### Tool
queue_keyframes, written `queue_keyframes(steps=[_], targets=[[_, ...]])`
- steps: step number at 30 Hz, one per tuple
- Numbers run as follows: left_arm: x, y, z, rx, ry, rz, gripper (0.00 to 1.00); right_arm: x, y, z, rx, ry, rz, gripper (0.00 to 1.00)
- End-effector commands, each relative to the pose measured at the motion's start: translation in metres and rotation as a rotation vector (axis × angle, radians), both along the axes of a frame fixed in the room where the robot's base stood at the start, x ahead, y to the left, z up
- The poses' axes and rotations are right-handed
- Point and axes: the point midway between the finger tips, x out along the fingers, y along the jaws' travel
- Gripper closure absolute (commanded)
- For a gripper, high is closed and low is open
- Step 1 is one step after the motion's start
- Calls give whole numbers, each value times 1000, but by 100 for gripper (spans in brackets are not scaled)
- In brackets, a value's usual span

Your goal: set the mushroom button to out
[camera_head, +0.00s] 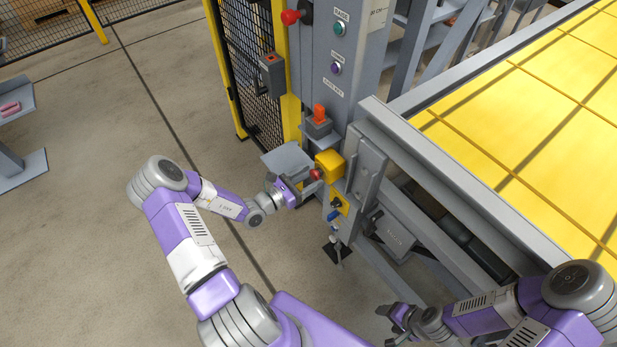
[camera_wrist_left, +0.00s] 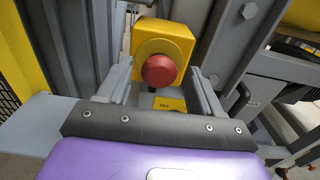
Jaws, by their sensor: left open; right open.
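The red mushroom button (camera_head: 316,174) sits on the front of a yellow box (camera_head: 330,164) on the side of the grey machine post. In the left wrist view the round red button (camera_wrist_left: 159,70) shows in full against its yellow box (camera_wrist_left: 165,38). My left gripper (camera_head: 304,181) is open in front of the button, its two fingers pointing toward the box, one to each side of the button in the wrist view. I cannot tell whether they touch it. My right gripper (camera_head: 396,320) is open and empty at the lower right, away from the button.
A grey plate (camera_head: 286,158) lies close beside my left gripper. An orange switch (camera_head: 319,112) stands above the yellow box, and a selector on a yellow plate (camera_head: 338,204) is below. Another red knob (camera_head: 290,17) is higher up. A yellow-topped table (camera_head: 530,110) fills the right.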

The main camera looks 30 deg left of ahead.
Motion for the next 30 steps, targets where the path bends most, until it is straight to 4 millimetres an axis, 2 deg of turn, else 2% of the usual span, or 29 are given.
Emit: queue_keyframes(steps=[9, 13, 18, 30], targets=[[-46, 20, 1, -1, 4, 4, 35, 0, 0, 12, 0, 0, 0, 36], [-61, 26, 1, 1, 2, 4, 35, 0, 0, 14, 0, 0, 0, 36], [-68, 28, 0, 1, 2, 1, 35, 0, 0, 15, 0, 0, 0, 36], [-68, 28, 0, 0, 1, 1, 35, 0, 0, 15, 0, 0, 0, 36]])
